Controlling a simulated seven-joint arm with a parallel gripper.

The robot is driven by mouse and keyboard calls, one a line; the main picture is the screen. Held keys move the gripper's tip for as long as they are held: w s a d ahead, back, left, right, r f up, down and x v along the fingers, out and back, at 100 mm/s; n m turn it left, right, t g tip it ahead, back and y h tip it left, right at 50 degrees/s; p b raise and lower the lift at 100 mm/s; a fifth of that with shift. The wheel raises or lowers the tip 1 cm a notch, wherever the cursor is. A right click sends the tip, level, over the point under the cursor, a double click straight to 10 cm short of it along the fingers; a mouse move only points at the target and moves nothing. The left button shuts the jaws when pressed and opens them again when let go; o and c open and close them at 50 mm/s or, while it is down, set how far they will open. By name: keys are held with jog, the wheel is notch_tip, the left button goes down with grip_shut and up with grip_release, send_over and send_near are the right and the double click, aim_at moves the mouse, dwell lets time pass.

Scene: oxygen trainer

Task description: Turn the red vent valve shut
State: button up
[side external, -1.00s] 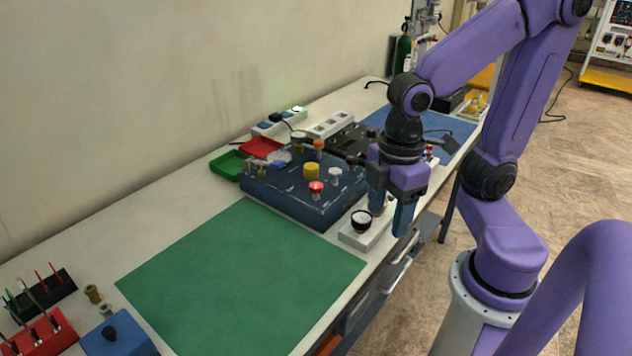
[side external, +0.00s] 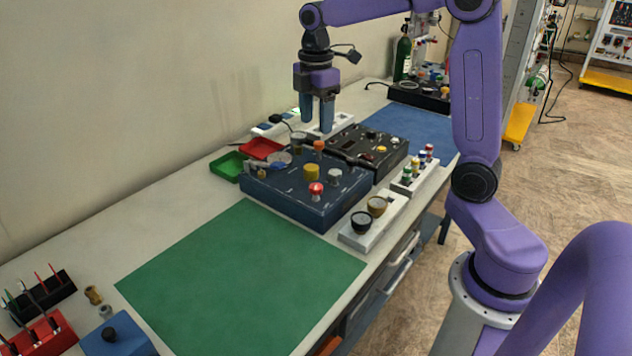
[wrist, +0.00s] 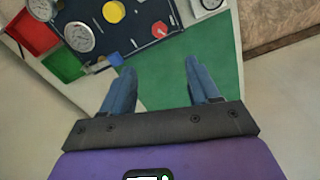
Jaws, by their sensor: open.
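The red vent valve (side external: 316,188) is a small red knob with a pale top, standing at the front corner of the dark blue panel (side external: 290,208). It also shows near the top of the wrist view (wrist: 159,29). A yellow knob (side external: 311,171) and a grey knob (side external: 335,175) stand near it. My gripper (side external: 317,125) points down, high above the back part of the panels, well apart from the red valve. Its two fingers are spread and empty, as the wrist view also shows (wrist: 160,75).
Gauges (wrist: 79,37) and an orange knob (side external: 319,145) rise from the panel's back. A black panel (side external: 365,140) adjoins behind. A white block with two knobs (side external: 375,228) stands at the right. Red (side external: 262,147) and green (side external: 227,166) trays lie left. The green mat (side external: 240,275) is clear.

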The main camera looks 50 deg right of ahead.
aim_at(316, 186)
notch_tip(316, 186, down, 17)
jog(key=shift+f, duration=0.2)
dwell(0.5)
jog(key=c, duration=1)
jog(key=shift+c, duration=0.2)
